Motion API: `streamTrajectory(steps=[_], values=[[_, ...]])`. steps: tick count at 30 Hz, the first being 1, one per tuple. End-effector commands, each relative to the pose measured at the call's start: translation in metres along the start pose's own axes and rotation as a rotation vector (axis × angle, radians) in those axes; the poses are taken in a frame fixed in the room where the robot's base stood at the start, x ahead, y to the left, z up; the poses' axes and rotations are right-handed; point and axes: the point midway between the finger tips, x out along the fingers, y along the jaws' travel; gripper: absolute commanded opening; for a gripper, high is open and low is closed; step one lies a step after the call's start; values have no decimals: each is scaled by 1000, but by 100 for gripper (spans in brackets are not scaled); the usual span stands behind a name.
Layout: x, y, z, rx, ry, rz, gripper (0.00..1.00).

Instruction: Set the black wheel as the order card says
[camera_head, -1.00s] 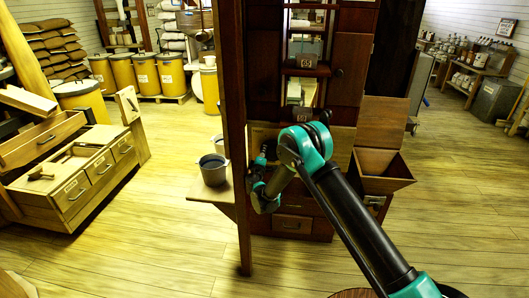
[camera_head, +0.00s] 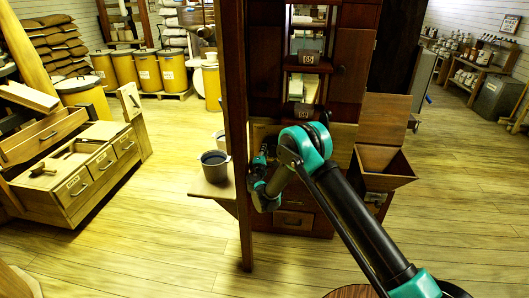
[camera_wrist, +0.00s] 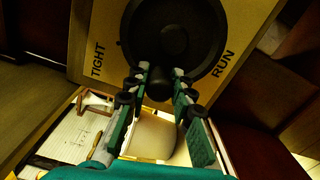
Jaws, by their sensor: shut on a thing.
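The black wheel (camera_wrist: 165,14) is in the wrist view, mounted on a tan plate (camera_wrist: 83,25). The plate reads TIGHT at the left and RUN at the right. No clear pointer mark shows on the wheel. In the head view my gripper (camera_head: 262,168) is small at the dark wooden cabinet (camera_head: 350,65), and the wheel is hidden there. I cannot make out an order card in either view.
A wooden post (camera_head: 236,130) stands just left of my arm. A grey pot (camera_head: 214,166) sits on a small shelf beside it. A wooden hopper (camera_head: 383,168) is to the right. A drawer unit (camera_head: 85,170) is at the left.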

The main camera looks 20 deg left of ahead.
Motion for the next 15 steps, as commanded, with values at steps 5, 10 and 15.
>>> streamTrajectory(steps=[5,10,15], values=[[-1,-1,-2,3,3,-1,24],[-1,-1,-1,3,2,-1,45],[0,-1,-1,3,1,-1,45]])
